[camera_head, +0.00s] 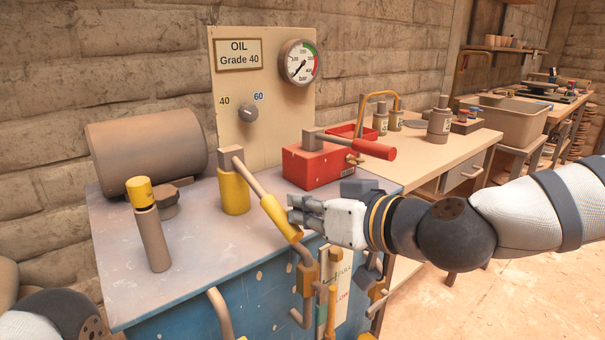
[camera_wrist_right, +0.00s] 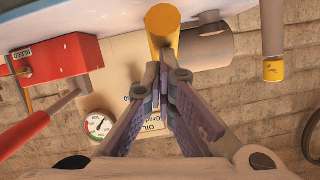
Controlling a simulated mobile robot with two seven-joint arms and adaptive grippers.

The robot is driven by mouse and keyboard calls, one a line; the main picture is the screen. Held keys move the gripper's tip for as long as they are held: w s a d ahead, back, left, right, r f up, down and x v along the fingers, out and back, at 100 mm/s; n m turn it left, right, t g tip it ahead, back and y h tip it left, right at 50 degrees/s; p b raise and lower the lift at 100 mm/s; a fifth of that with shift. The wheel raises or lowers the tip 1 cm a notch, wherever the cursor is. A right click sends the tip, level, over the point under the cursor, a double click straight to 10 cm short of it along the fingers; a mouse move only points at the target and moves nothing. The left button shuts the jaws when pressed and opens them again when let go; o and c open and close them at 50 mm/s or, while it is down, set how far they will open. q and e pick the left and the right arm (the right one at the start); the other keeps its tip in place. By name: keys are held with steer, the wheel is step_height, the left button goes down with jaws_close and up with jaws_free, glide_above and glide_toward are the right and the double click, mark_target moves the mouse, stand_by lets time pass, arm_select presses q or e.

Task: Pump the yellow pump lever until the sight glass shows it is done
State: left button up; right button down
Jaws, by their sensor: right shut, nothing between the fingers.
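The yellow pump lever (camera_head: 281,217) slopes down and forward from the yellow pump body (camera_head: 234,191) on the bench top. Its yellow grip hangs over the front edge. My right gripper (camera_head: 291,208) is beside the grip, with its fingertips at its upper right side; I cannot tell whether they touch. In the wrist view the right gripper (camera_wrist_right: 163,92) is shut and empty, below a yellow cylinder (camera_wrist_right: 163,25) that could be body or grip. I cannot make out the sight glass for sure; pipes and a lettered plate (camera_head: 346,268) show on the cabinet front. My left gripper is out of view.
A red pump box with a red-handled lever (camera_head: 318,166) stands right of the yellow pump. A pressure gauge (camera_head: 299,63) and a knob (camera_head: 249,113) are on the back panel. A yellow-capped cylinder (camera_head: 151,235) stands at left. Pipes (camera_head: 304,275) stick out in front.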

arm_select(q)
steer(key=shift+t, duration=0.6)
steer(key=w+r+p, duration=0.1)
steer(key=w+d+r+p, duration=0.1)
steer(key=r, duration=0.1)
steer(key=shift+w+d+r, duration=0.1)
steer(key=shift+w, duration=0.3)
arm_select(e)
steer(key=f+v, duration=0.1)
steer(key=v, duration=1)
steer(key=shift+d, duration=0.45)
